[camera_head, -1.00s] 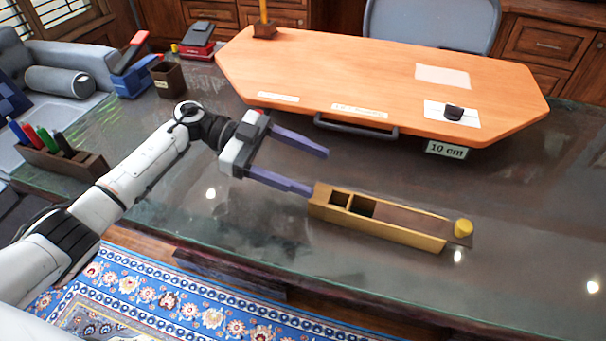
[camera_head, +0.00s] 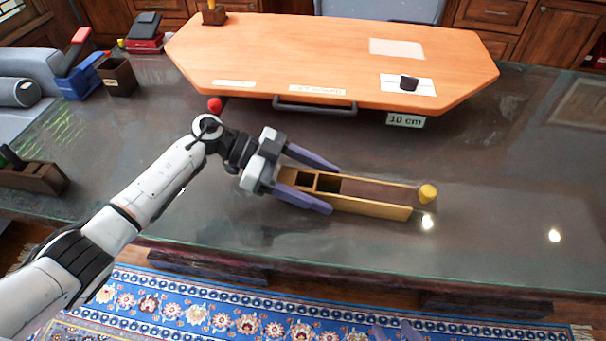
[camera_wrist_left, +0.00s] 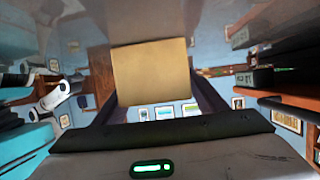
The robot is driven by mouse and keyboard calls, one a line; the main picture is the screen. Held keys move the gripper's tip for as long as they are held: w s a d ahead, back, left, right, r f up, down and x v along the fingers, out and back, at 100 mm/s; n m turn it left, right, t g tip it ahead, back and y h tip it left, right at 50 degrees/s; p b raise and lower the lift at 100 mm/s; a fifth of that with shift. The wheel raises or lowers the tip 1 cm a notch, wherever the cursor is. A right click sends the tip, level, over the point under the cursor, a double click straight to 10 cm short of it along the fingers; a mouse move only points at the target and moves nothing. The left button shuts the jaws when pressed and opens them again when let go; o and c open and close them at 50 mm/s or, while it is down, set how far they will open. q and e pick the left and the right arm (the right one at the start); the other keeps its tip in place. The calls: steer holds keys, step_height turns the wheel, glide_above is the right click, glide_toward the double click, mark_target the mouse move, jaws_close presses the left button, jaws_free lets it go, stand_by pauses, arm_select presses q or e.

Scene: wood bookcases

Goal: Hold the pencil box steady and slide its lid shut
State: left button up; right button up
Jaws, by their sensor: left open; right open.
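The pencil box (camera_head: 375,208) is a long, narrow wooden box on the dark glass desk. Its brown lid (camera_head: 375,192) is slid partly out past the right end, with a yellow knob (camera_head: 427,193) at its tip; compartments at the left end are uncovered. My left gripper (camera_head: 334,190) is open, its purple fingers on either side of the box's left part. In the left wrist view the tan box end (camera_wrist_left: 152,72) sits between the fingers; I cannot tell whether they touch it. My right gripper (camera_head: 396,331) shows only as purple fingertips at the bottom edge, apart and away from the box.
The desk right of the knob is clear.

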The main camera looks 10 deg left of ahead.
arm_select(q)
steer(key=shift+d+f, duration=0.15)
steer(key=shift+d, duration=0.1)
steer(key=c, duration=1.3)
steer(key=shift+c, duration=0.2)
